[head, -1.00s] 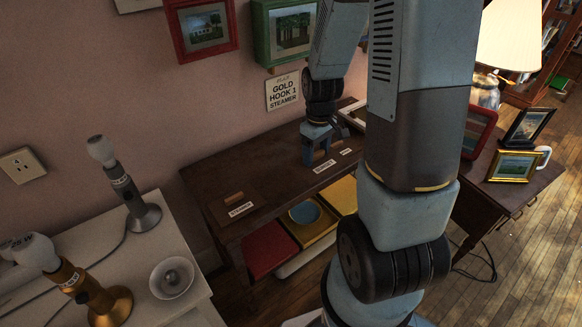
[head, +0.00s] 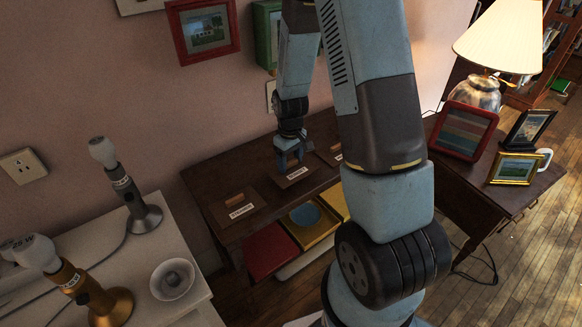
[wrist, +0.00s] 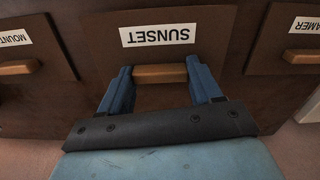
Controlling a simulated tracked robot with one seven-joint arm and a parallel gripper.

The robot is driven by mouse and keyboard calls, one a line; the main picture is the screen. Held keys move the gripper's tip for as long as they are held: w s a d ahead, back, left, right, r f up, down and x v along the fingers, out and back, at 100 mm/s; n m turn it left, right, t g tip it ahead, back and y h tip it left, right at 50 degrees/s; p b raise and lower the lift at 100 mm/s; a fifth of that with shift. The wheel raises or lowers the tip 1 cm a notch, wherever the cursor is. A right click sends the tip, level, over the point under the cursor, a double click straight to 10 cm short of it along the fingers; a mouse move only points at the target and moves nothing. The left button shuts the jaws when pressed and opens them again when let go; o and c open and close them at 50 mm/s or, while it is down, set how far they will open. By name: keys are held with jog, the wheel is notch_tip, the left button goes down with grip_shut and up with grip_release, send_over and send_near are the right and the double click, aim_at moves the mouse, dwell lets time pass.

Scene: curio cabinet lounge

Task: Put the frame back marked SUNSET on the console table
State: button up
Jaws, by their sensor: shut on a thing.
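The frame back marked SUNSET (wrist: 213,64) is a dark brown panel with a white label and a wooden handle. My gripper (wrist: 160,74) is shut on that handle, one blue finger at each end. In the head view my gripper (head: 290,160) points down, with the SUNSET back (head: 293,183) under it, over the middle of the dark console table (head: 222,178). The back looks flat and level with the top; I cannot tell whether it touches.
A back marked STEAMER (head: 240,210) lies to the left on the table, and one marked MOUNTAIN (wrist: 12,40) on the other side. Below are red (head: 268,250) and yellow (head: 325,232) pieces. A lamp (head: 475,92) and several frames stand on the right-hand desk.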

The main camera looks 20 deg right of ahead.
jog(key=shift+f, duration=1.55)
jog(key=o, duration=1.1)
notch_tip(320, 180, up, 12)
notch_tip(320, 180, up, 18)
jog(key=m+t, duration=0.3)
send_over(290, 162)
jog(key=s, duration=0.8)
jog(key=s+r+t, duration=0.1)
jog(key=s+r, duration=0.2)
jog(key=s, duration=0.1)
jog(key=s+d+r+m, duration=0.1)
jog(key=s+r, duration=0.2)
jog(key=s, duration=0.2)
jog(key=s+r+m+t, duration=0.1)
jog(key=s+r, duration=0.2)
jog(key=s, duration=0.2)
jog(key=shift+s+d+r+t, duration=0.1)
jog(key=shift+d+r+t, duration=0.05)
jog(key=shift+r+t, duration=0.2)
